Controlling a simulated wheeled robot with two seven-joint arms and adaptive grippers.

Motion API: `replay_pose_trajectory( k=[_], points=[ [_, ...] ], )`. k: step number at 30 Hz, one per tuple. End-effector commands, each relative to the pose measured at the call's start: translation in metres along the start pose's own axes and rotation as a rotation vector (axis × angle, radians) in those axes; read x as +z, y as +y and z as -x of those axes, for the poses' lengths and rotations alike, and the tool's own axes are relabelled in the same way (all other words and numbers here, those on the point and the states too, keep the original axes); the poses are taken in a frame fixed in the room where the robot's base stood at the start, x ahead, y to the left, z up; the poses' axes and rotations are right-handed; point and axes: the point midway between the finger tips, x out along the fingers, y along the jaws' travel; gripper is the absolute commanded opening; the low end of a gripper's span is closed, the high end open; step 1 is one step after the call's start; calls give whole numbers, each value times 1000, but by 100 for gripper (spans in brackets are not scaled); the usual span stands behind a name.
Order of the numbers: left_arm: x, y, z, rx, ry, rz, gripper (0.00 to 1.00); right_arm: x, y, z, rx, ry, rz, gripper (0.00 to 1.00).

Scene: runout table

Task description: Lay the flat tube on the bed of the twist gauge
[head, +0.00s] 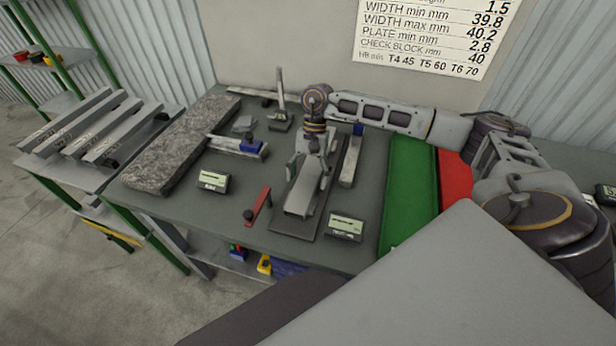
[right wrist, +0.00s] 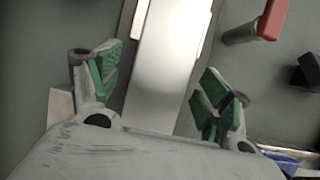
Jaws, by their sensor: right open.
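A flat, light metal piece that looks like the flat tube (head: 301,197) lies lengthwise on the dark base of what looks like the twist gauge (head: 284,222). In the right wrist view the flat tube (right wrist: 165,70) runs between my fingers, with a pale strip along each side of its far part. My right gripper (head: 313,160) is above the tube's far part, pointing down. In the right wrist view my right gripper (right wrist: 160,82) is open, its green pads apart on either side of the tube. Contact cannot be made out. My left gripper is not in view.
A granite slab (head: 183,143) lies farther left. A blue-ended bar (head: 351,160) and a green panel (head: 409,185) are to the right. Several bars rest on a rack (head: 57,172).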

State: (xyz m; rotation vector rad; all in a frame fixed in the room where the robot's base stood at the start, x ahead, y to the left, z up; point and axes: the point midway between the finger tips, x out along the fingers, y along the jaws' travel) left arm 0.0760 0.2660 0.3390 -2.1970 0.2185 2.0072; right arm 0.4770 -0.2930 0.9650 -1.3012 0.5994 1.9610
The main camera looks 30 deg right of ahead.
Motion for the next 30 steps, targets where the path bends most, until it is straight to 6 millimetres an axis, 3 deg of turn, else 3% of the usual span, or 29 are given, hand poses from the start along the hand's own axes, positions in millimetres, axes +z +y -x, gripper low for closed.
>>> replay_pose_trajectory(
  k=[8, 21, 30],
  points=[
    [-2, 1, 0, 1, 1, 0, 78, -1, 0, 28, -2, 2, 0, 78],
    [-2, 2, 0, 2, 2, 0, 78, 0, 0, 92, -3, 2, 1, 78],
    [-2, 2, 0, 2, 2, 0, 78, 0, 0, 115, -2, 1, 1, 78]
  ],
)
